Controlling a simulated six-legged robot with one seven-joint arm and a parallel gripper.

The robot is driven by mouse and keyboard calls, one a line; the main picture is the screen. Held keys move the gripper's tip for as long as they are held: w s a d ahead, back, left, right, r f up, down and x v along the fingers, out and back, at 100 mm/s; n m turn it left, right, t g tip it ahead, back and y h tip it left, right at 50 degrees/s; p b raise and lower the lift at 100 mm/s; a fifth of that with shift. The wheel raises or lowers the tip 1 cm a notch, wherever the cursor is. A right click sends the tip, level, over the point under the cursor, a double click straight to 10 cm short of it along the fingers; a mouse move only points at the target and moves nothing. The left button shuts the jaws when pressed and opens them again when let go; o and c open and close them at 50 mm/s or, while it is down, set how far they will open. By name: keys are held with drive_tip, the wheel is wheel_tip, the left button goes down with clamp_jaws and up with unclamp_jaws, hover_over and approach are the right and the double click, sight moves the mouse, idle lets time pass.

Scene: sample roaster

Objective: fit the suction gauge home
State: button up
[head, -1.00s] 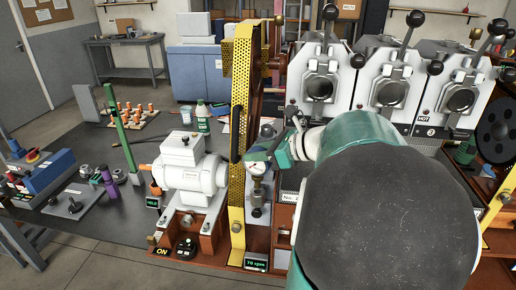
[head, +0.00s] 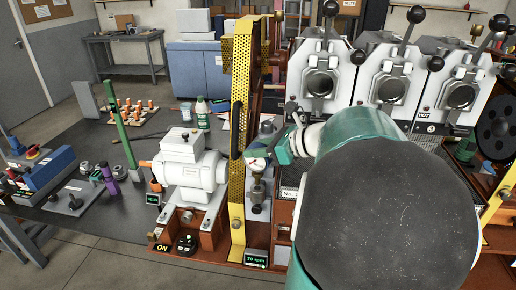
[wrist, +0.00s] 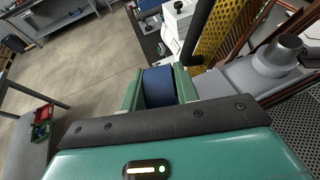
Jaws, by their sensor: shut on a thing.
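The suction gauge (head: 258,163) shows in the head view as a small white dial, just right of the yellow perforated guard. My gripper (head: 271,153) is at its upper right. In the wrist view my gripper (wrist: 159,90) has its two green fingers closed on a dark blue round body (wrist: 158,85), which appears to be the gauge's case. Below the dial a metal fitting (head: 257,188) stands upright on a grey block. I cannot tell whether the gauge touches the fitting or sits in it. My arm covers the area to the right.
The yellow guard (head: 237,190) stands close on the left, with a white motor (head: 190,175) beyond it. Roaster units (head: 388,90) with black-knobbed levers stand behind my arm. A display reading 70 rpm (head: 256,260) sits at the front edge.

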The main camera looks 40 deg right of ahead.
sight(259, 163)
drive_tip(key=shift+f, duration=2.3)
drive_tip(key=o, duration=1.2)
drive_tip(key=shift+c, duration=0.2)
drive_tip(key=shift+s+d, duration=0.1)
drive_tip(key=v, duration=1.3)
drive_tip(key=shift+s, duration=0.25)
drive_tip(key=shift+d+r, duration=0.1)
drive_tip(key=shift+r, duration=0.05)
